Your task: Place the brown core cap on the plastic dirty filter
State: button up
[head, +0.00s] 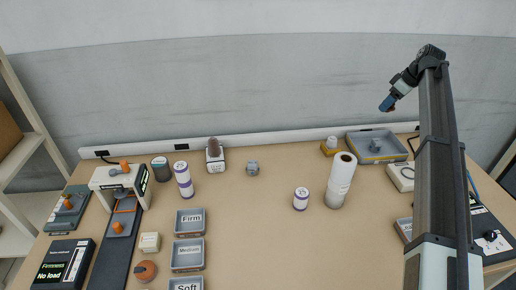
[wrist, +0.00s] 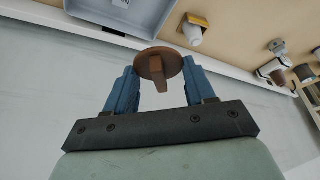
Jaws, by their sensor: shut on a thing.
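My gripper (head: 387,104) is raised high at the back right, above and behind the table. In the wrist view, its two blue fingers (wrist: 158,84) are shut on the brown core cap (wrist: 158,62), a round disc with a tab pointing back between the fingers. The cap is hard to make out in the head view. I cannot tell for sure which thing is the plastic dirty filter. A small grey piece (head: 375,146) lies in the grey tray (head: 401,154) at the back right, and another grey piece (head: 252,168) stands at the back middle.
A tall white roll (head: 341,180) and a short labelled roll (head: 300,199) stand right of centre. A yellow-based holder (head: 327,150) is near the tray. Bins marked Firm (head: 190,233), Medium and Soft line the left-centre. The table's middle front is clear.

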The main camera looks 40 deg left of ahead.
jog(key=s+a+n, duration=0.1)
jog(key=s+a, duration=0.2)
jog(key=a, duration=0.4)
jog(key=s+a+n+g, duration=0.1)
jog(key=s+a, duration=0.3)
jog(key=a, duration=0.3)
jog(key=s+a+n, duration=0.1)
jog(key=s+a, duration=0.2)
jog(key=a, duration=0.4)
jog(key=n+g+h, duration=0.1)
jog(key=n+g, duration=0.2)
jog(key=n, duration=0.5)
send_over(155, 162)
jog(key=d, duration=0.1)
notch_tip(155, 162, down, 4)
jog(key=shift+w+f, duration=0.15)
jog(key=shift+f, duration=1.7)
jog(key=shift+w+f, duration=0.2)
jog(key=shift+f, duration=1.65)
jog(key=shift+w+f, duration=0.15)
jog(key=shift+f, duration=1.7)
jog(key=shift+f, duration=0.15)
jog(key=o, duration=1)
